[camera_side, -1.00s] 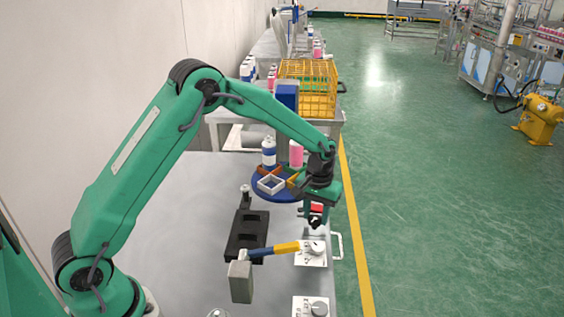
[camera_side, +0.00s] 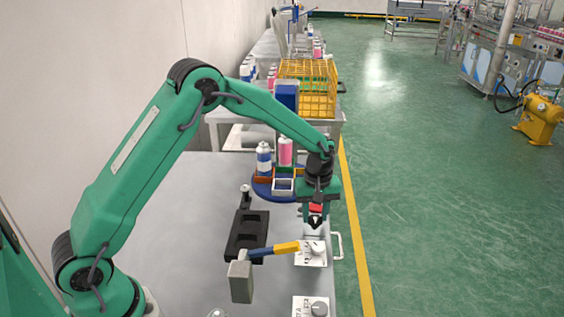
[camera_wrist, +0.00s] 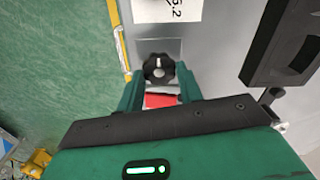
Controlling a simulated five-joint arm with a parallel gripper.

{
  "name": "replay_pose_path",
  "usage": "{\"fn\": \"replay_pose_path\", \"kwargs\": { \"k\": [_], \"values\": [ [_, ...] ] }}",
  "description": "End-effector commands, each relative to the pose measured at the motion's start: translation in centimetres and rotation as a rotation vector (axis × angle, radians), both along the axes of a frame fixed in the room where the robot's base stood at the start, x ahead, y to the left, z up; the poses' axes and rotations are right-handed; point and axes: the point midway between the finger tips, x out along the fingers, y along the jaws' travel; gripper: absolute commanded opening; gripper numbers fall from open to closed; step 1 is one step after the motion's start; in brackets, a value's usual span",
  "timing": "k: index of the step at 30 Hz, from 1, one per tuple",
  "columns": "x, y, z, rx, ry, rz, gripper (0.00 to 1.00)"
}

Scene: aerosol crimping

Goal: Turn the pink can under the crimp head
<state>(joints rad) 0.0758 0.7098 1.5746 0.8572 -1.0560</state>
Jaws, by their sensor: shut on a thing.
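The pink can (camera_side: 285,151) stands upright on a blue turntable (camera_side: 262,190) with coloured square holders. It is at the back of the disc, below a blue block (camera_side: 286,95) in the picture; I cannot tell whether that block is the crimp head or whether the can is lined up under it. A white-and-blue can (camera_side: 264,158) stands to its left. My gripper (camera_side: 316,221) points down in front and to the right of the turntable. In the wrist view its fingers are shut on a black knob (camera_wrist: 158,68) with a white mark.
A hammer-like tool with a grey block (camera_side: 241,281) and yellow handle end lies near my gripper. A black tray (camera_side: 246,236) is left of it. White cards with grey dials (camera_side: 311,253) lie in front. A yellow wire crate (camera_side: 318,88) stands behind.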

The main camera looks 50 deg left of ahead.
Motion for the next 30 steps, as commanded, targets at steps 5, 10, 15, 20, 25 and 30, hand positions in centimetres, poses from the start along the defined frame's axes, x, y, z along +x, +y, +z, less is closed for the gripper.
{"fn": "replay_pose_path", "kwargs": {
  "k": [5,10,15,20,25,30],
  "values": [
    [0.0,0.0,0.2,0.000,0.000,0.003,0.13],
    [0.0,0.0,0.2,0.000,0.000,0.002,0.13],
    [0.0,0.0,0.1,0.000,0.000,0.001,0.58],
    [0.0,0.0,0.1,0.000,0.000,0.001,0.58],
    [0.0,0.0,0.3,-0.001,-0.001,0.001,0.58],
    [0.1,0.0,1.4,0.000,-0.002,0.001,0.58]
  ]
}}
